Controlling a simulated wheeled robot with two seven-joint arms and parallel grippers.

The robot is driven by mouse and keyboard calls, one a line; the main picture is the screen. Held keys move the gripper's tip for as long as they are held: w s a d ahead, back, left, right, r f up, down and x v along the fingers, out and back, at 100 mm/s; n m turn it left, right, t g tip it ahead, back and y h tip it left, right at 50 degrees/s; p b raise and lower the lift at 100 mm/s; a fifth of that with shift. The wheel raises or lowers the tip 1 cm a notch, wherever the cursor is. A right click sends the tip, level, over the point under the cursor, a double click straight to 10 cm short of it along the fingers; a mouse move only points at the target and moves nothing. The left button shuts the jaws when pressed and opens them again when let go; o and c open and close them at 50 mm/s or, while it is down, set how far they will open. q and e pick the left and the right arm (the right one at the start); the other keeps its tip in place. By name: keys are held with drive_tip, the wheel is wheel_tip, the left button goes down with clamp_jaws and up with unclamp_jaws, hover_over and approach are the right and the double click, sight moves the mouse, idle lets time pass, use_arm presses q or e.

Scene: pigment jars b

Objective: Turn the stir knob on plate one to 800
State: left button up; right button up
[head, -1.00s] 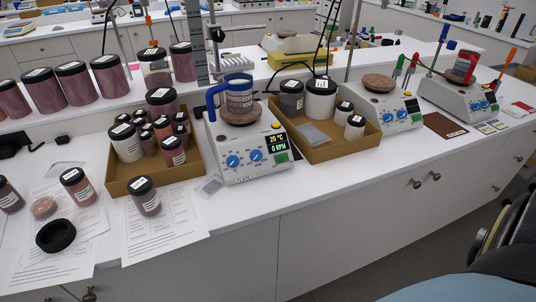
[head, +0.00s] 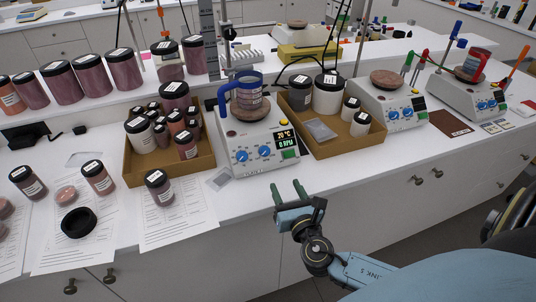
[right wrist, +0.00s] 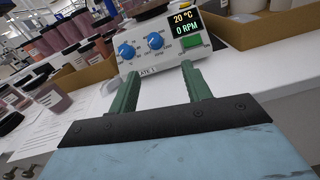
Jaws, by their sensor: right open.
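The near hotplate stirrer (head: 257,165) stands on the bench with two blue knobs, a left knob (head: 239,155) and a right knob (head: 264,152). The right wrist view shows them as a left knob (right wrist: 126,51) and a right knob (right wrist: 155,40). The lit display (right wrist: 186,22) reads 20 °C and 0 RPM. A partly hidden label below seems to end in "ATE 1". Knob labels are too small to read. A jar with a blue handle (head: 247,95) sits on its round top. My right gripper (head: 287,186) is open and empty, in front of and below the panel, apart from the knobs.
Cardboard trays of jars stand left (head: 176,170) and right (head: 346,141) of the stirrer. Two more stirrers (head: 392,108) (head: 470,95) stand further right. The bench front edge is near my gripper.

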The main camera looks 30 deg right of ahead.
sight(266, 153)
drive_tip(key=shift+n+y, duration=0.3)
drive_tip(key=shift+n, duration=0.4)
drive_tip(key=x, duration=1.3)
drive_tip(key=shift+w+a+r, duration=0.25)
drive_tip(key=shift+w+r, duration=0.05)
drive_tip(key=shift+w, duration=0.05)
drive_tip(key=shift+c, duration=0.4)
drive_tip(key=c, duration=0.9)
